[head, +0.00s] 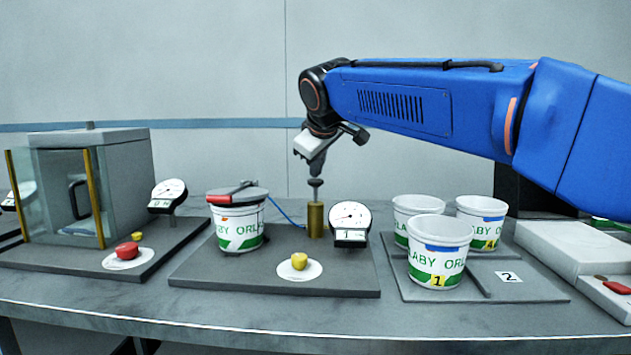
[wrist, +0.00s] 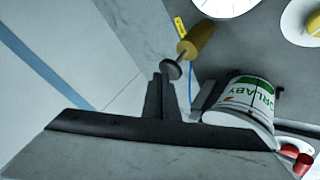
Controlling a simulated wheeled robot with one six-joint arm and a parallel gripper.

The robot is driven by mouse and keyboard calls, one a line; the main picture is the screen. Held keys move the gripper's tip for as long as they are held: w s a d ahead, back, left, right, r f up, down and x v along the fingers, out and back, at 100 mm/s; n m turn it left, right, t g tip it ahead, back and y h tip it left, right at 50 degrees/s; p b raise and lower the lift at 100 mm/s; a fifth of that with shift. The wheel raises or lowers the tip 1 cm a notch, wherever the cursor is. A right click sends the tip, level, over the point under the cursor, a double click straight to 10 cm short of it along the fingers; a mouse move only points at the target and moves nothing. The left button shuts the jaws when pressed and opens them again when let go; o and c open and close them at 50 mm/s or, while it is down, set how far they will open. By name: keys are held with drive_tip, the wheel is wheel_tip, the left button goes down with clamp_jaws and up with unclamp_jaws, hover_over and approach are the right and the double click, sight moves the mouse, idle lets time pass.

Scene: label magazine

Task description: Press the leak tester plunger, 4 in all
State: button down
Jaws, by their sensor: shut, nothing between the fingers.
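The leak tester (head: 275,286) is a dark base plate on the bench, with a brass plunger post (head: 315,220) topped by a dark knob (head: 316,183). My gripper (head: 315,172) points down right above the knob, its fingers together and empty. In the wrist view the gripper (wrist: 163,75) ends close to the plunger knob (wrist: 171,70), with the brass post (wrist: 197,38) beyond it. I cannot tell whether they touch. A round gauge (head: 350,216) marked 1 stands right of the post. A lidded tub (head: 238,226) sits on the plate's left side, and a yellow button (head: 299,261) is at the front.
Left stands a glass-fronted cabinet (head: 124,187) with a red button (head: 127,250) and a gauge (head: 168,193). Right, a divided tray (head: 530,289) marked 2 holds 3 tubs, the front tub (head: 438,262) tagged 1. A pale box (head: 575,250) stands at far right.

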sight(316, 180)
drive_tip(key=shift+f, duration=1.75)
idle(1.8)
drive_tip(key=shift+r, duration=2.35)
drive_tip(key=shift+r, duration=2.5)
